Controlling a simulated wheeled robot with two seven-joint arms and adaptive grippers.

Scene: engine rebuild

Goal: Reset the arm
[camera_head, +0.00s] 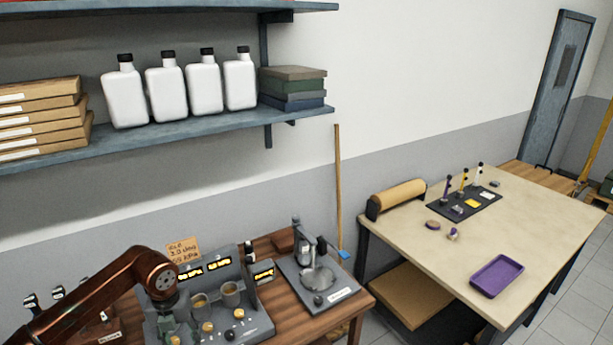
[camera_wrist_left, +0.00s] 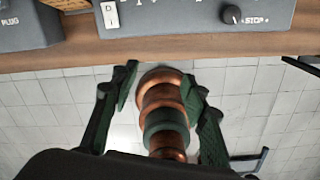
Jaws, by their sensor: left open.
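My left arm (camera_head: 105,290) is copper-coloured and comes in from the left in the head view, in front of the gauge machine (camera_head: 215,280). Its joint bends downward there, and the fingertips cannot be made out. In the left wrist view my left gripper (camera_wrist_left: 159,76) has its two dark green fingers spread apart. A copper and green banded rounded part, coloured like my arm, shows between and beyond the fingers. I cannot tell how far it is from them. Nothing is clearly held. My right gripper is not in view.
A wooden bench (camera_head: 285,330) carries the gauge machine and a grey device (camera_head: 318,280). A beige table (camera_head: 440,250) at right holds a purple tray (camera_head: 497,276), a dark mat and small parts. A wall shelf (camera_head: 180,135) holds white bottles and boxes. Tiled floor shows below the bench.

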